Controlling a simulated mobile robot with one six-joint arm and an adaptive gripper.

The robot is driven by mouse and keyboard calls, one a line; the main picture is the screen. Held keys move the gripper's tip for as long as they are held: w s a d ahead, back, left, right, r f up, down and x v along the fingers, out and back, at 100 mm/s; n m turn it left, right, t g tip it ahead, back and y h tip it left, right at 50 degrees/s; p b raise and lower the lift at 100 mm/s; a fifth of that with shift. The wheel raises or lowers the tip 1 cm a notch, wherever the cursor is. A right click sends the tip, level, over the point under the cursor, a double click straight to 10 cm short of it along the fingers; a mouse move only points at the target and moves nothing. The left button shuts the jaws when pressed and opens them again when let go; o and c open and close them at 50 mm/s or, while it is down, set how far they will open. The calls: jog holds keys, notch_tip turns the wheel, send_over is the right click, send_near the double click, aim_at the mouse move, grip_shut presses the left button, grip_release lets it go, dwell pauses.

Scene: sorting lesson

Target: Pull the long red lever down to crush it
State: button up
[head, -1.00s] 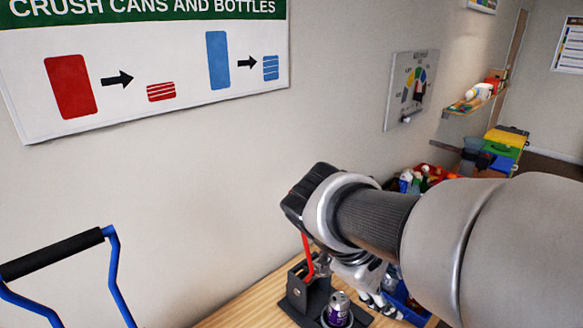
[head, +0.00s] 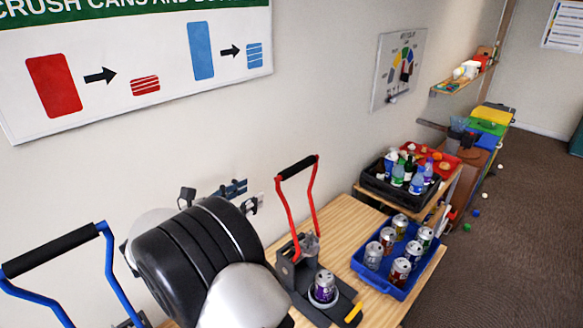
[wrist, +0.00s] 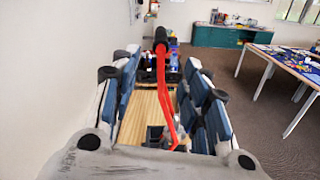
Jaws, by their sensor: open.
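The long red lever (head: 310,200) stands up from the dark can crusher (head: 283,268) on the wooden table, its black grip (head: 297,167) at the top. A purple can (head: 323,288) stands upright on the crusher's base. My gripper (head: 243,195) is left of the lever in the head view, apart from it, and partly hidden behind my wrist. In the wrist view my gripper (wrist: 165,62) is open and empty, its blue-padded fingers spread on either side of the view. The red lever (wrist: 163,95) and its black grip (wrist: 160,38) appear between them, farther ahead.
A blue-handled lever (head: 110,270) stands at the left. A blue tray (head: 357,262) of several cans is right of the crusher. A black crate (head: 375,188) of bottles stands beyond. The wall runs along the left in the wrist view. Carpet floor lies at the right.

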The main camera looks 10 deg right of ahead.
aim_at(294, 167)
jog(key=x, duration=1.7)
jog(key=shift+b, duration=0.35)
jog(key=shift+s, duration=0.1)
jog(key=shift+c, duration=0.4)
grip_shut()
